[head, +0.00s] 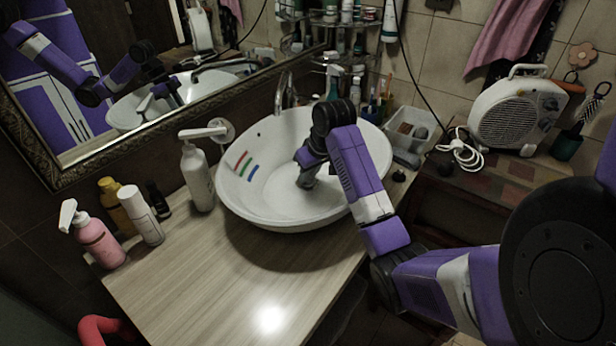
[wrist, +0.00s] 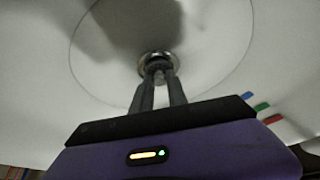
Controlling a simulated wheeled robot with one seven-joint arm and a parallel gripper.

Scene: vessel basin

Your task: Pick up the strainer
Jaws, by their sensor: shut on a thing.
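The strainer (wrist: 158,57) is a small round metallic piece at the bottom of the white basin (head: 255,205), seen just beyond my fingertips in the wrist view. My gripper (head: 306,184) reaches down into the basin; in the wrist view its two fingers (wrist: 159,77) are close together and shut on the strainer. The strainer is hidden behind my gripper in the head view. I cannot tell whether it is raised from the drain.
A white pump bottle (head: 197,175) stands left of the basin, with a pink spray bottle (head: 97,240) and a white bottle (head: 140,215) farther left. The faucet (head: 284,90) is behind. A grey tray (head: 410,132) is at right. The front counter (head: 215,270) is clear.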

